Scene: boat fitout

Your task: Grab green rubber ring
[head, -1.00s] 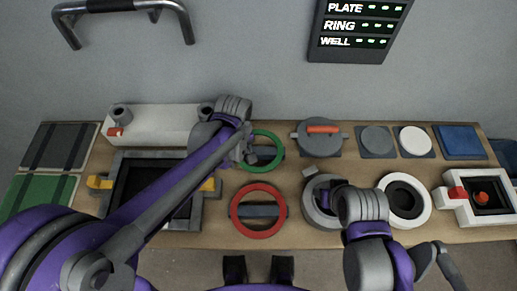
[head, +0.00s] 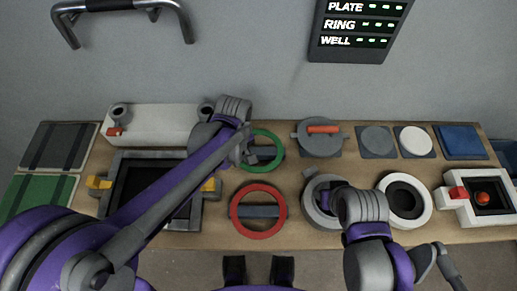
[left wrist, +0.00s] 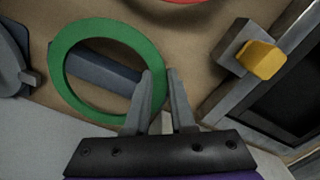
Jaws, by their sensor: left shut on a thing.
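The green rubber ring (head: 281,148) lies on the wooden bench around a grey bar-shaped holder, in the middle of the head view. It shows large at the left of the left wrist view (left wrist: 105,30). My left gripper (left wrist: 160,74) is shut on the near edge of the ring, with one finger inside the ring and one outside. In the head view my left gripper (head: 248,156) sits at the ring's left edge, partly hidden by its own wrist. My right gripper (head: 328,200) is over a grey round part (head: 311,204); its fingers are not clear.
A red ring (head: 236,210) lies just in front of the green one. A framed dark well (head: 112,170) with yellow latches is to the left. A grey lidded plate with a red handle (head: 323,129) and a white ring (head: 424,204) are to the right.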

